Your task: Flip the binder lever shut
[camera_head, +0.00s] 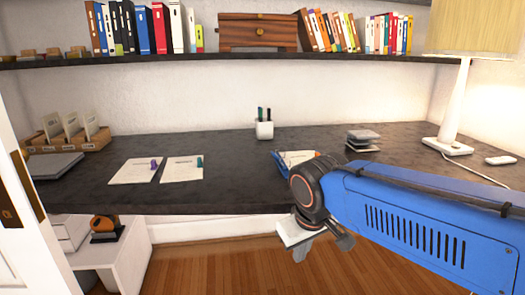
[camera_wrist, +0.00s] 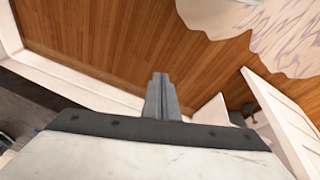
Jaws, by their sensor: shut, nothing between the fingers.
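What looks like an open blue binder (camera_head: 281,164) with white paper in it lies on the dark desk (camera_head: 225,180), near its front edge. My arm covers its right part, and I cannot make out its lever. My gripper (camera_head: 301,254) hangs in front of the desk edge, below the desk top and apart from the binder. In the wrist view, the fingers of my gripper (camera_wrist: 161,80) are together and empty, over the wooden floor. The binder cannot be made out in the wrist view.
Two sheets (camera_head: 135,171) lie to the left. A pen cup (camera_head: 264,129) stands at the back. A small stack (camera_head: 363,140) and a lamp (camera_head: 452,110) are on the right. A shelf (camera_head: 200,57) runs above. The desk between sheets and binder is clear.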

